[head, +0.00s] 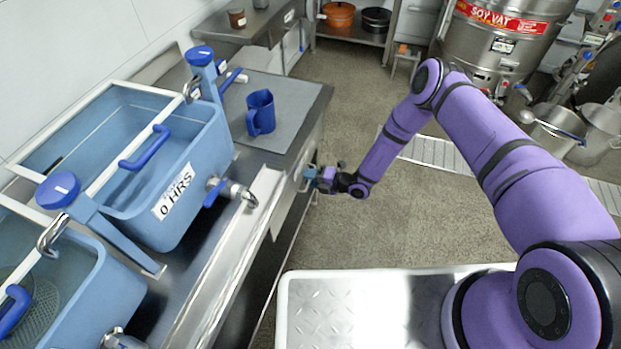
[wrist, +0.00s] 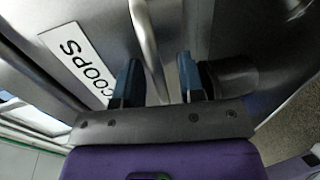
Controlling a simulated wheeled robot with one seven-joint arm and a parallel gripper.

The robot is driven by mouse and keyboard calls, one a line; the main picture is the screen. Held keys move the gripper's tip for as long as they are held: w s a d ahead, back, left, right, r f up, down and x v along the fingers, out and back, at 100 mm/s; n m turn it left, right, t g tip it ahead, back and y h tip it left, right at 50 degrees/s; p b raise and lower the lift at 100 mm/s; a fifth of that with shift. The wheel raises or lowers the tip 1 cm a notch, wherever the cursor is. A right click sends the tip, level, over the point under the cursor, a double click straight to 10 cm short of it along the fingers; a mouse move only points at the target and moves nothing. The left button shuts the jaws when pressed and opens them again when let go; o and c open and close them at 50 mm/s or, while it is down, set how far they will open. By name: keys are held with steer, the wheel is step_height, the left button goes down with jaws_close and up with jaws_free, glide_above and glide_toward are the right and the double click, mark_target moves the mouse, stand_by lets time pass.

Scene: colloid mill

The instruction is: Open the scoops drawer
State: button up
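The scoops drawer (wrist: 95,25) shows in the wrist view as a grey metal front with a white label (wrist: 78,62) reading "COOPS", its first letter cut off. Its bar handle (wrist: 146,35) runs between the two blue fingertips of my gripper (wrist: 160,75). The fingers are apart, with a visible gap on the right side of the bar; the left finger is close to it, and I cannot tell if they touch. In the head view my gripper (head: 313,176) is at the counter's front face, and the drawer front is seen at a steep angle. The drawer looks closed.
The steel counter (head: 240,240) carries blue tubs (head: 200,140) and a blue jug (head: 261,112) on a grey mat. A tap (head: 235,192) juts over the counter's front edge. The floor (head: 420,220) right of the counter is clear. A soy vat (head: 495,45) stands at the back right.

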jaws_close()
steer(key=f+v, duration=0.2)
steer(key=v, duration=1)
steer(key=d+f+v, duration=0.1)
steer(key=f+v, duration=0.2)
steer(key=v, duration=0.9)
steer(key=shift+s+d, duration=0.3)
steer(key=shift+d, duration=0.05)
steer(key=shift+f, duration=0.1)
jaws_free()
steer(key=v, duration=1)
steer(key=shift+d, duration=0.35)
